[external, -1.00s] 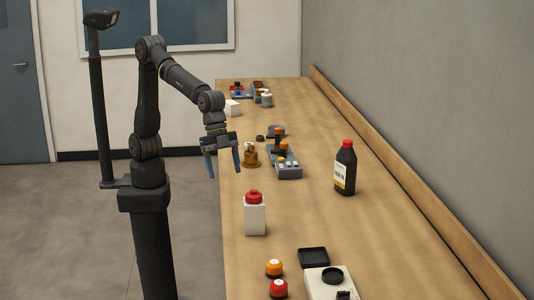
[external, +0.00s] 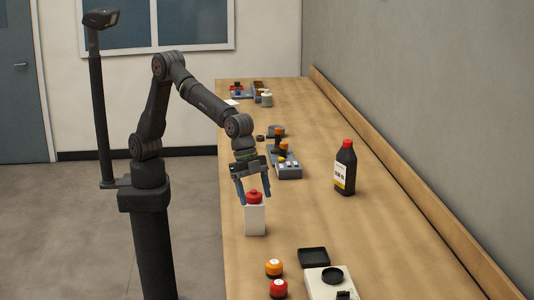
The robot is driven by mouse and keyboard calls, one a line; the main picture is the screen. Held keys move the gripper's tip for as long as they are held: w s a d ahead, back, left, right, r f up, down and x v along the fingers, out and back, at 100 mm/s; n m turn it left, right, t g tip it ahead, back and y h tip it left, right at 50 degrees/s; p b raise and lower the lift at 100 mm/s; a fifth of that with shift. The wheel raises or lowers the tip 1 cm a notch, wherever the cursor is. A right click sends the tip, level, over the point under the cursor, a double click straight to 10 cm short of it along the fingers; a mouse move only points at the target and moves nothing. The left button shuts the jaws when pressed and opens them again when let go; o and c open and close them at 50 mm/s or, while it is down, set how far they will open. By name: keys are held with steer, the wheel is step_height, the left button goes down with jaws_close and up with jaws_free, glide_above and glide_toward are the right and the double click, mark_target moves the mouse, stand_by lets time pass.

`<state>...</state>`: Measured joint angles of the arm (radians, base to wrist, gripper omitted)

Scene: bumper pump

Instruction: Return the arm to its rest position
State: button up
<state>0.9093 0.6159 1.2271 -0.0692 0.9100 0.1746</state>
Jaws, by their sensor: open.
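My gripper (external: 254,199) is open, in the external view. It points down over the white box with a red domed top (external: 255,218), near the left edge of the bench. Its two blue-grey fingers appear to stand on either side of the red top. I cannot tell whether they touch it. No object is seen held. My arm is bent and reaches out from its post over the bench.
The wooden bench (external: 320,225) holds a dark bottle with a red cap (external: 345,168), a grey switch box (external: 287,166), an orange button (external: 274,268), a red button (external: 279,288), a black tray (external: 313,257) and a pale scale-like device (external: 330,282). Bench between bottle and white box is clear.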

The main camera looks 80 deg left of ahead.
steer(key=w+f, duration=0.9)
steer(key=w, duration=0.3)
steer(key=shift+w+f+n, duration=0.15)
steer(key=shift+w+n, duration=0.1)
steer(key=shift+n, duration=0.05)
